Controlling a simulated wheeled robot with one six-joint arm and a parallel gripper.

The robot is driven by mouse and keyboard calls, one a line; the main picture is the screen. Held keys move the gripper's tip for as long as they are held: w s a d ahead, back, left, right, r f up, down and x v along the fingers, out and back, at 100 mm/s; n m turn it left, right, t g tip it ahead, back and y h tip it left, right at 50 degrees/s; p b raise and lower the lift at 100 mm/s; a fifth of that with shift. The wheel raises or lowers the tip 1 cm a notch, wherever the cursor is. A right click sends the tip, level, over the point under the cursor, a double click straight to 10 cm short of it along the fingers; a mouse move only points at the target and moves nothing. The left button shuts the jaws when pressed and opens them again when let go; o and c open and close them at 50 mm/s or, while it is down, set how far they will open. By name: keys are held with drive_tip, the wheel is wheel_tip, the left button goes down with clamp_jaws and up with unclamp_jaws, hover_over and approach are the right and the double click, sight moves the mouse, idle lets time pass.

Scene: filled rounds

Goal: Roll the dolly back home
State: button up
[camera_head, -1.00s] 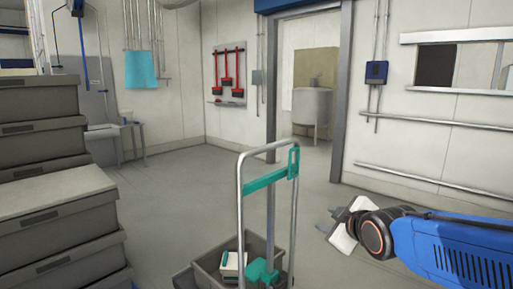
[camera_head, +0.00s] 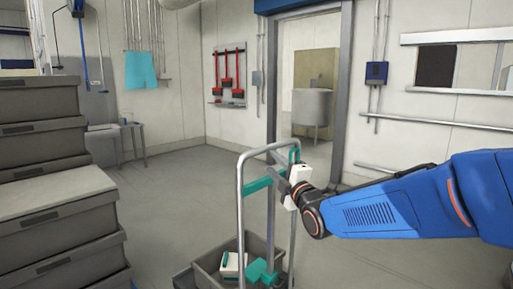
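The dolly (camera_head: 241,205) stands on the floor in front of me, with a tall grey tube handle, a teal crossbar and a teal grip at its upper right. A grey crate (camera_head: 206,268) sits low at the dolly, cut off by the bottom edge, with a white and teal item in it. My gripper (camera_head: 281,176) is at the right side of the handle, by the teal crossbar and just below the teal grip. Its white body covers part of the right upright. Its fingers are small and partly lost against the handle, so I cannot tell whether they are closed on it.
Grey lidded crates (camera_head: 60,225) are stacked close on the left. An open doorway (camera_head: 315,90) lies ahead, with a grey round vessel (camera_head: 311,107) beyond it. Red tools (camera_head: 227,70) hang on the back wall. The floor (camera_head: 180,185) between the crates and the dolly is clear.

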drive_tip(key=x, duration=1.4)
drive_tip(key=shift+w+a, duration=0.15)
drive_tip(key=shift+w, duration=0.1)
clamp_jaws()
idle(0.9)
